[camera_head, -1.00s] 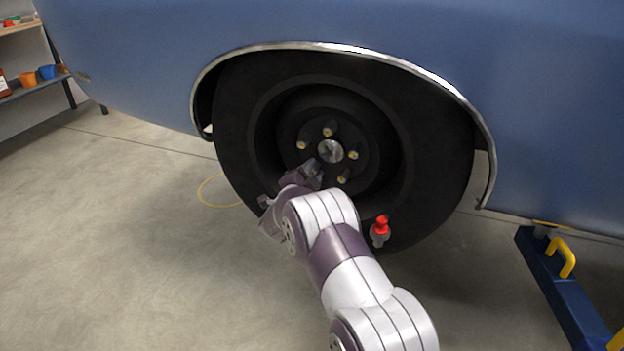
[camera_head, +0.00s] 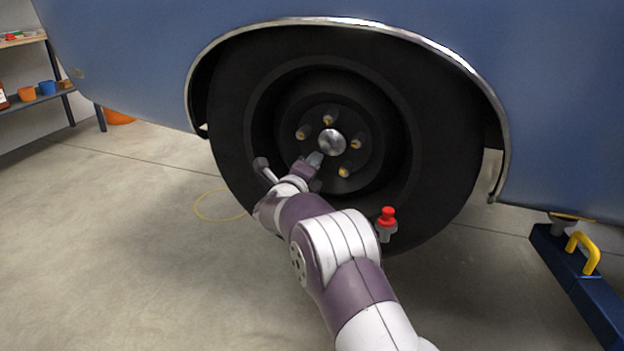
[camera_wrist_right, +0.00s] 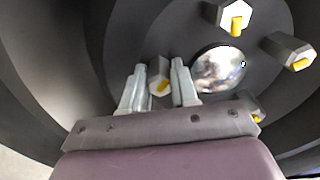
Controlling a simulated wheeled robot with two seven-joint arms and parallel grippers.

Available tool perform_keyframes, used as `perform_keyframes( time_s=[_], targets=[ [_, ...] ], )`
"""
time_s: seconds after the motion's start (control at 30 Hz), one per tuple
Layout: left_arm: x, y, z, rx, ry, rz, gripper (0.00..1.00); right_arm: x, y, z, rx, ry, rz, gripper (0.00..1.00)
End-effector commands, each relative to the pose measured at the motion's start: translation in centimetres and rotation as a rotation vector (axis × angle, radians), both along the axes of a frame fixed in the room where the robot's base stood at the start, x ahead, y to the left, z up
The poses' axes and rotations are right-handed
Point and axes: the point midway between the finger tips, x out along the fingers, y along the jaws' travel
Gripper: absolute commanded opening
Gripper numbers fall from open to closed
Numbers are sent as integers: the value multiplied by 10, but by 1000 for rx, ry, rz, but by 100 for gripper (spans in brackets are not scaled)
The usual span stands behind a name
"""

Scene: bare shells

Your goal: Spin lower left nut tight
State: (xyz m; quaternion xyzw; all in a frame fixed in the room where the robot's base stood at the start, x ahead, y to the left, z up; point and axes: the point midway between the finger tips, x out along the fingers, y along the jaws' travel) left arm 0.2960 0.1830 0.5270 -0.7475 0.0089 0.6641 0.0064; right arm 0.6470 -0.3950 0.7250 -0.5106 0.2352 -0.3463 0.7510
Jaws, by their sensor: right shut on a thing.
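The wheel (camera_head: 440,130) has a shiny round centre cap (camera_head: 332,142) ringed by grey nuts with yellow stud tips. In the head view the lower left nut is hidden behind my right gripper (camera_head: 314,160). In the right wrist view the lower left nut (camera_wrist_right: 159,76) sits between the two pale fingers of my right gripper (camera_wrist_right: 160,85), which is shut on it. The upper left nut (camera_head: 303,132), top nut (camera_head: 328,119), right nut (camera_head: 356,143) and lower right nut (camera_head: 344,171) show around the cap. My left gripper is out of view.
A red-topped grey piece (camera_head: 387,218) shows in front of the tyre's lower right. A blue stand with a yellow handle (camera_head: 583,252) is on the floor at right. A yellow loop (camera_head: 215,206) lies on the floor at left. Shelves (camera_head: 40,98) stand far left.

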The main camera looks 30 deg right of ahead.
Motion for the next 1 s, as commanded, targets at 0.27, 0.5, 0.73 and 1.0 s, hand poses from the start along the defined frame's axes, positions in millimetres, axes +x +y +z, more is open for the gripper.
perform_keyframes(
  time_s=[0.27, 0.5, 0.73, 1.0],
  targets=[
    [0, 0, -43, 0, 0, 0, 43, 0, 0, -8, 168, -197, 0, 0],
    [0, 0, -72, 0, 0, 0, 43, 0, 0, -9, 317, -369, 0, 0],
    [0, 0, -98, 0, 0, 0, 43, 0, 0, -8, 454, -529, 0, 0],
    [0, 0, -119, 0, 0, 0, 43, 1, 0, -7, 582, -677, -1, 0]
  ],
)
